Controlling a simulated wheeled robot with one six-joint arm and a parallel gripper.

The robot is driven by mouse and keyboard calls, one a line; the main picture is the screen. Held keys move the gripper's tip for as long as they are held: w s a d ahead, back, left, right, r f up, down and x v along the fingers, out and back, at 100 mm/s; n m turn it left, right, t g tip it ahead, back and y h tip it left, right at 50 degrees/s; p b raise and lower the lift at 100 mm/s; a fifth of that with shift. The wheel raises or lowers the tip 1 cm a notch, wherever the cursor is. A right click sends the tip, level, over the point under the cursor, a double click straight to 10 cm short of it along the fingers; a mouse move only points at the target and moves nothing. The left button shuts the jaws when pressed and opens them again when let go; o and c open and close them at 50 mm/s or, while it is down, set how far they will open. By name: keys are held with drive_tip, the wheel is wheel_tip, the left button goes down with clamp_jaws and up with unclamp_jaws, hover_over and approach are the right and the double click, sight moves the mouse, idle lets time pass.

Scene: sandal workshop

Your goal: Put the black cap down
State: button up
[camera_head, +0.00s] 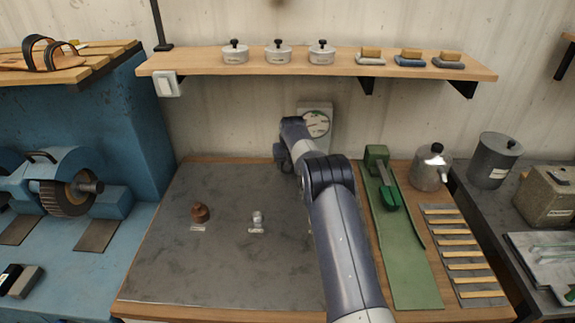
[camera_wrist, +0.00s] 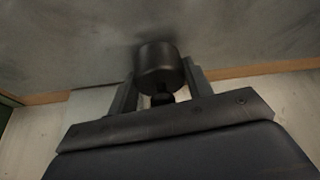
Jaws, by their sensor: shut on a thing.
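The black cap (camera_wrist: 158,62) is a dark, short cylinder with a small dark knob, seen in the wrist view. My gripper (camera_wrist: 160,78) is shut on it, with one finger on each side. Beyond the cap is the grey mat (camera_wrist: 60,45); whether the cap touches it cannot be told. In the head view the mat (camera_head: 225,270) lies on the bench, and my gripper (camera_head: 283,158) is near its back edge, mostly hidden by my arm. The cap does not show clearly there.
A brown knobbed piece (camera_head: 201,213) and a small silver piece (camera_head: 257,218) stand on the mat, each by a label. A round dial (camera_head: 316,122) stands by the wall. A green tool (camera_head: 388,195) lies to the right. The mat's front and left are clear.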

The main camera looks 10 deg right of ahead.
drive_tip(key=shift+f, duration=0.5)
drive_tip(key=shift+f, duration=0.25)
drive_tip(key=o, duration=1)
drive_tip(key=shift+r, duration=0.1)
drive_tip(key=shift+c, duration=0.2)
drive_tip(key=b+v, duration=0.2)
drive_tip(key=v, duration=1)
drive_tip(key=shift+b, duration=0.35)
drive_tip(key=shift+r, duration=0.15)
